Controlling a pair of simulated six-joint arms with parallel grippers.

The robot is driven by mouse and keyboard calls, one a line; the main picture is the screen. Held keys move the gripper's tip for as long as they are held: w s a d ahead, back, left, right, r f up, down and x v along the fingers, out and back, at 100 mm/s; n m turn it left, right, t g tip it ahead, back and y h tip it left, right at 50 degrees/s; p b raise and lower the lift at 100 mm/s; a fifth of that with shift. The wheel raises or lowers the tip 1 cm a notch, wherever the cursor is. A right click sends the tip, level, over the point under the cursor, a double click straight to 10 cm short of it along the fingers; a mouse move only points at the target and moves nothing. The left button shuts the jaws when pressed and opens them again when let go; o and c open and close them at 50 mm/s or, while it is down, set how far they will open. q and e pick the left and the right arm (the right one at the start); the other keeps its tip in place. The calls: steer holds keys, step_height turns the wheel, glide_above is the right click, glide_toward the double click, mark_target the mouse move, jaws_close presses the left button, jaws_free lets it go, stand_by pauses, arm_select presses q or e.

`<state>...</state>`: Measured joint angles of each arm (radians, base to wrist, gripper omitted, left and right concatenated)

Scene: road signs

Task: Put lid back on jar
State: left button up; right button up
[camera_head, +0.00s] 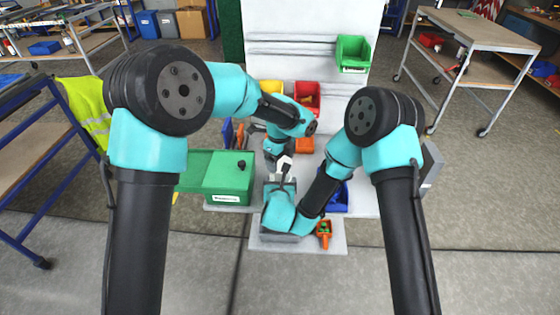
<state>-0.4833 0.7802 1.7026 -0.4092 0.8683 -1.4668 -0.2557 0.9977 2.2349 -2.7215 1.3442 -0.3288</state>
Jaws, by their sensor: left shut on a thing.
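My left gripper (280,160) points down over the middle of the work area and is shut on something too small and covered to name. A small white shape shows at its tip, and I cannot tell if it is a finger, the jar or the lid. My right gripper (282,181) reaches in from below, just under the left one. The two are very close, and I cannot tell if they touch. The right one's jaws are too small to read. I cannot make out the jar or the lid clearly; the arms cover much of the middle.
A green box (218,180) with a small dark knob on it stands left of the grippers. A green bin (353,51) hangs on the white back panel (290,25). The front floor is clear.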

arm_select(q)
steer(key=shift+f, duration=0.95)
steer(key=shift+f, duration=0.9)
